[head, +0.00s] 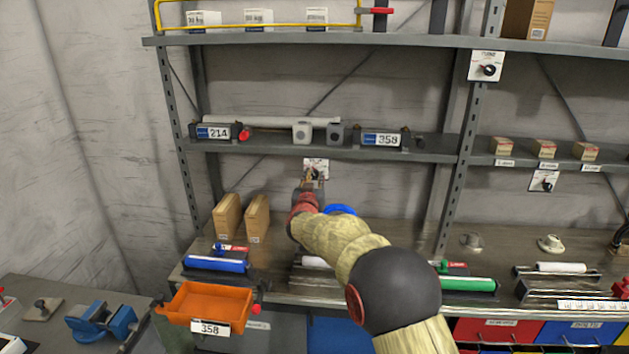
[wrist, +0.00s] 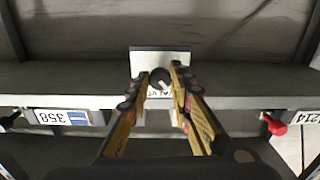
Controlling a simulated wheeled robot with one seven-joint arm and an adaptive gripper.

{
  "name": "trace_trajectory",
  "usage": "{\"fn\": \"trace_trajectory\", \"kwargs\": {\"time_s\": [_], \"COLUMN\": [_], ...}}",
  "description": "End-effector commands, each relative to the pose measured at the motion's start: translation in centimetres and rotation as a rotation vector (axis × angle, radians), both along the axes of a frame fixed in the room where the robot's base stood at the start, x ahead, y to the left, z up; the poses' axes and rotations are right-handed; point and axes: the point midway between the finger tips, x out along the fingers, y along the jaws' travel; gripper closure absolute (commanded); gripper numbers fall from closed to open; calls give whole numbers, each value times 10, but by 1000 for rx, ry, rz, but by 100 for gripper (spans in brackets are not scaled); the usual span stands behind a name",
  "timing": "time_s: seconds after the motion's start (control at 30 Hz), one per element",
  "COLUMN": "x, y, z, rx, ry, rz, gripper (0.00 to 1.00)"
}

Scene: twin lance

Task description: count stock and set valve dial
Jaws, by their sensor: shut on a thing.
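A white dial plate (head: 316,164) is fixed at the edge of the middle shelf, between the labels 214 and 358. It also shows in the wrist view (wrist: 150,60), with a dark round knob (wrist: 159,77). My gripper (head: 312,180) is at this plate, its two fingers (wrist: 160,80) on either side of the knob and closed on it. The fingers hide part of the dial, so its setting cannot be read. Two more dials are on the upper right post (head: 487,67) and below the right shelf (head: 543,181). Small boxes (head: 545,149) stand on the right shelf.
The middle shelf (head: 440,148) holds a 214 label (head: 218,133) and a 358 label (head: 382,140). Two cardboard boxes (head: 258,219) stand on the lower counter. An orange bin (head: 205,300) marked 358 is in front. My arm blocks the counter's middle.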

Motion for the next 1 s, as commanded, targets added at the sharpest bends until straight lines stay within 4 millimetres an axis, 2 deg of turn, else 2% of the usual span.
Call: {"fn": "trace_trajectory", "kwargs": {"time_s": [1.0], "x": [0], "y": [1], "z": [-3], "rx": [964], "ry": [-33], "rz": [1], "gripper": [100]}}
